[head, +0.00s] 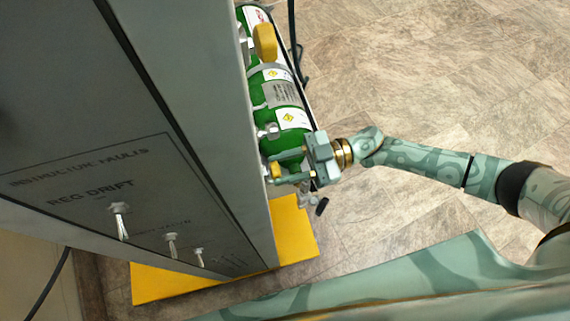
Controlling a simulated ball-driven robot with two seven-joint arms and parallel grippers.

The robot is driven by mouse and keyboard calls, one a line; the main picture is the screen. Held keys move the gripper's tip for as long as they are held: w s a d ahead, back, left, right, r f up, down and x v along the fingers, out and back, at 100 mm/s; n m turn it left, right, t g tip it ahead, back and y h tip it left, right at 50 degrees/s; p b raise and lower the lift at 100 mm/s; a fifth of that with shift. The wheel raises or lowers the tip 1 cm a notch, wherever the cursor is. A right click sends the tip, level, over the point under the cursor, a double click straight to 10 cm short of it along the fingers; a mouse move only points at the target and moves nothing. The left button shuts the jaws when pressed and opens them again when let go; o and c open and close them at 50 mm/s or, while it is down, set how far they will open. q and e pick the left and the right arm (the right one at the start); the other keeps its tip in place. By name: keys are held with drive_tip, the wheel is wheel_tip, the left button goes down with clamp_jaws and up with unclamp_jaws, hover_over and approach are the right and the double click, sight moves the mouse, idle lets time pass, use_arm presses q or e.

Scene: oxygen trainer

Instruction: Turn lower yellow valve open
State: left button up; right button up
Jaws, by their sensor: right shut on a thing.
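The lower yellow valve (276,170) shows as a small yellow patch between the fingers of my right gripper (284,168). My right gripper is shut on it, its arm reaching in from the right. The fingers hide most of the valve, so I cannot tell how far it is turned. An upper yellow valve (265,42) stands farther up, clear of the gripper. Green cylinders (264,96) with white labels lie behind the valves, along the side of the grey cabinet. My left gripper is not in view.
The grey cabinet (110,75) with a switch panel (120,220) fills the left side, close beside my right gripper. A yellow base plate (296,230) sticks out below it. A black hose (292,40) hangs at the top. The tiled floor (430,80) to the right is clear.

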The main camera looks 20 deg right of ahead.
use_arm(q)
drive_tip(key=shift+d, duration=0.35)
use_arm(e)
drive_tip(key=shift+n, duration=0.9)
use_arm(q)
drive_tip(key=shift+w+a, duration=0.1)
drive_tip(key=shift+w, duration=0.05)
use_arm(e)
drive_tip(key=o, duration=0.9)
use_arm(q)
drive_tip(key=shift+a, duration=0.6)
use_arm(e)
drive_tip(key=shift+o, duration=0.5)
drive_tip(key=shift+d, duration=0.15)
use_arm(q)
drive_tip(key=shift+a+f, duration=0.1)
use_arm(e)
drive_tip(key=d, duration=1.6)
